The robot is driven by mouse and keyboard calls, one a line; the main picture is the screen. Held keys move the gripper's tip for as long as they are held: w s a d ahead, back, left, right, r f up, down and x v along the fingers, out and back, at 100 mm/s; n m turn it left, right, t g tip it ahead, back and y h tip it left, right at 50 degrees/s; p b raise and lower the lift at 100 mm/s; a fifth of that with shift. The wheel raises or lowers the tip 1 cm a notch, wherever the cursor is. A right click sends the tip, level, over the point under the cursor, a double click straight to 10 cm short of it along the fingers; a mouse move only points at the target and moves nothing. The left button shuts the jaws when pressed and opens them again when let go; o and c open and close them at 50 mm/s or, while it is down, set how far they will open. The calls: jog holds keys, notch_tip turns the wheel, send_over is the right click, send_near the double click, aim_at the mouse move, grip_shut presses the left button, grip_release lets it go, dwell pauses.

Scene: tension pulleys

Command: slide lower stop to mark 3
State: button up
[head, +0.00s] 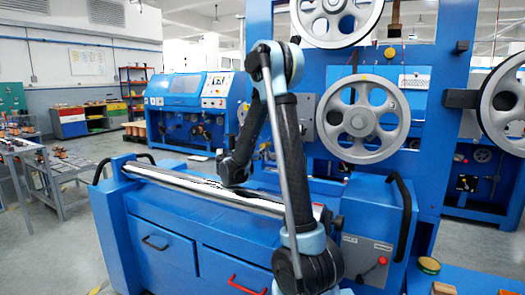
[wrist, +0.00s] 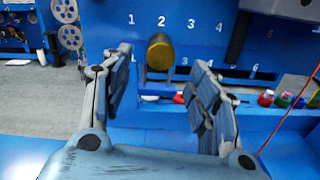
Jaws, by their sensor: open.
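In the wrist view, a yellow-brown rounded knob (wrist: 160,52), which looks like a stop, stands out from a blue panel (wrist: 100,20). It is just below the 2 of the upper number row and left of the 3 of the lower row. I cannot tell for certain that it is the lower stop. My gripper (wrist: 161,57) is open, with one finger on each side of the knob and visible gaps between. Whether the fingertips reach as deep as the knob is unclear. In the head view my arm hides the gripper's working area.
A dark upright bar (wrist: 238,40) stands to the right. Small red and green items (wrist: 283,99) sit at the right. In the head view, spoked pulleys (head: 361,119) are on the blue machine behind my arm.

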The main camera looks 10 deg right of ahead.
aim_at(262, 147)
jog(key=x, duration=0.8)
grip_shut()
